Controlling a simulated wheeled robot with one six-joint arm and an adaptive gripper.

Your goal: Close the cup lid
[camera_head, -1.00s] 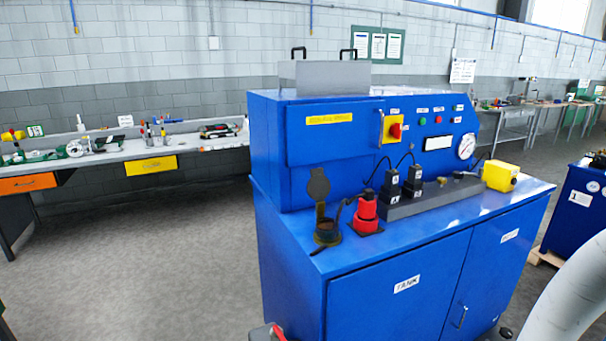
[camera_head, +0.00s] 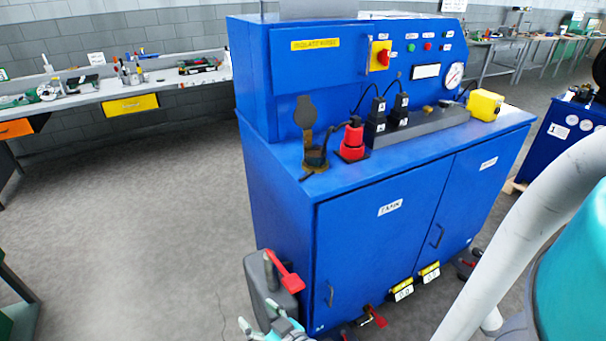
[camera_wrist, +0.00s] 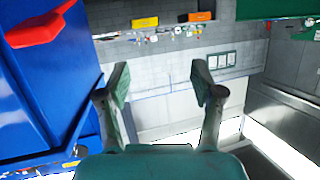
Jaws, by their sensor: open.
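A dark cup (camera_head: 315,158) stands on the blue cabinet's top, near its left front corner. Its round, dark lid (camera_head: 305,112) is hinged up and stands upright behind the opening, so the cup is open. My gripper (camera_head: 262,327) is only partly in view at the bottom edge of the head view, low in front of the cabinet and well below the cup. In the wrist view my gripper (camera_wrist: 166,88) is open, with its two fingers wide apart and nothing between them. The cup and lid do not show in the wrist view.
A red plug (camera_head: 352,139) stands just right of the cup, with black cables nearby. A red handle (camera_head: 284,270) on a grey box sticks out at the cabinet's left side, near my gripper; a red handle also shows in the wrist view (camera_wrist: 38,28). Open floor lies left.

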